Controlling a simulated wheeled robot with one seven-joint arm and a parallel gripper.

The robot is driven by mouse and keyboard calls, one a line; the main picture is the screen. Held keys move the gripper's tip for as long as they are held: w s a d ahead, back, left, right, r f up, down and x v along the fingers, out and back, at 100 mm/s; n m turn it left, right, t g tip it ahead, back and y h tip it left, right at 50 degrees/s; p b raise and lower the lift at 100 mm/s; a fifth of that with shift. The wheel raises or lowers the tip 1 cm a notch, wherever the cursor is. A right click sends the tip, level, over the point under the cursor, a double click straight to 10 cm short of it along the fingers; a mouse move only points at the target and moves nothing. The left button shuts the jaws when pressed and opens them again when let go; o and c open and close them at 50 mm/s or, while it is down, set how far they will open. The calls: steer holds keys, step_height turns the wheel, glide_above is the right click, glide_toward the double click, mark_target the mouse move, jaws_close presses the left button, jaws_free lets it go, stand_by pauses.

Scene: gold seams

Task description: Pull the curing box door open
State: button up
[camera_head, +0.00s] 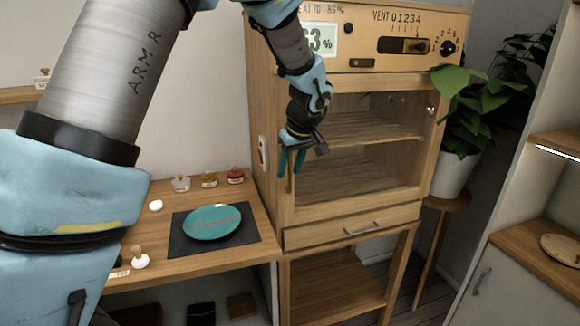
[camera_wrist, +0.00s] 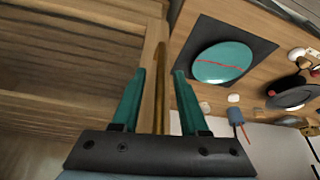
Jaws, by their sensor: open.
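The curing box (camera_head: 262,110) is a wooden cabinet with a display and vent panel on top. Its glass-paned door (camera_head: 360,205) looks shut, with shelves visible through the pane. A slim brass vertical handle (camera_head: 291,184) is at the door's left side. My gripper (camera_head: 291,160) is at that handle, its teal fingers pointing down in the head view. In the wrist view my gripper (camera_wrist: 158,75) is open, with the brass handle (camera_wrist: 160,85) between its fingers and a gap visible on each side. My gripper partly hides the handle's upper part in the head view.
Left of the box, a wooden bench (camera_head: 165,200) holds a teal plate (camera_head: 213,222) with a red seam on a dark mat (camera_head: 184,245), plus small jars. A drawer (camera_head: 350,227) is below the door. A potted plant (camera_head: 455,172) stands close to the box's right side.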

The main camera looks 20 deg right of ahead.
jaws_close()
stand_by(1.4)
